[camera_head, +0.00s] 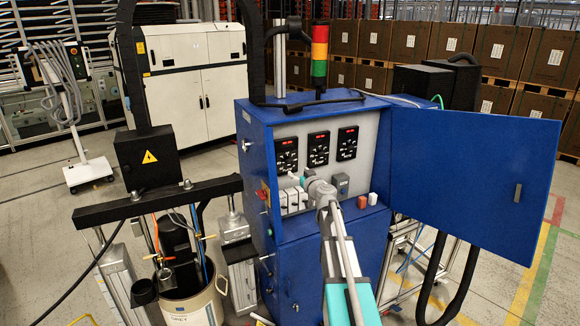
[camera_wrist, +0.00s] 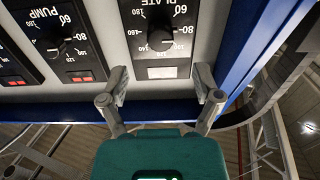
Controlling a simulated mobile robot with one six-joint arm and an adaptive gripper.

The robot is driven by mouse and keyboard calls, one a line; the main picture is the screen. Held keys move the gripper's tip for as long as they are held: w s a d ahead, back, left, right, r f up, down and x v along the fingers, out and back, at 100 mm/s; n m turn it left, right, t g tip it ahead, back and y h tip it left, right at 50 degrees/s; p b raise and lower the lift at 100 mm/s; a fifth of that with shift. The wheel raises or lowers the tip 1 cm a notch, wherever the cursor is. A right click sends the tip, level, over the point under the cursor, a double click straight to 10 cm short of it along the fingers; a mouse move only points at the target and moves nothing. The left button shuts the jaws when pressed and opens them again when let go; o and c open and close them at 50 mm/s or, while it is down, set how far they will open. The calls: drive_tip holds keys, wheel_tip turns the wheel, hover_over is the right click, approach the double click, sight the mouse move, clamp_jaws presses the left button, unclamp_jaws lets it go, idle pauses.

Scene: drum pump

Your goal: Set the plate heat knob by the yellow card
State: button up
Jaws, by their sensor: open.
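The plate heat knob (camera_wrist: 160,38) is a round black dial with a white number scale on a black plate marked PLATE, at the top middle of the wrist view. In the head view my gripper (camera_head: 306,178) is in front of the lower panel, below the controllers. I cannot make out a yellow card in either view.
The PUMP dial (camera_wrist: 55,47) is left of the plate dial. The blue cabinet (camera_head: 258,180) has its door (camera_head: 470,170) swung open on the right. A signal tower (camera_head: 319,55) stands on top.

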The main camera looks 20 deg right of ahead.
sight(291, 165)
drive_tip(key=shift+w+a, duration=0.1)
drive_tip(key=shift+w, duration=3.5)
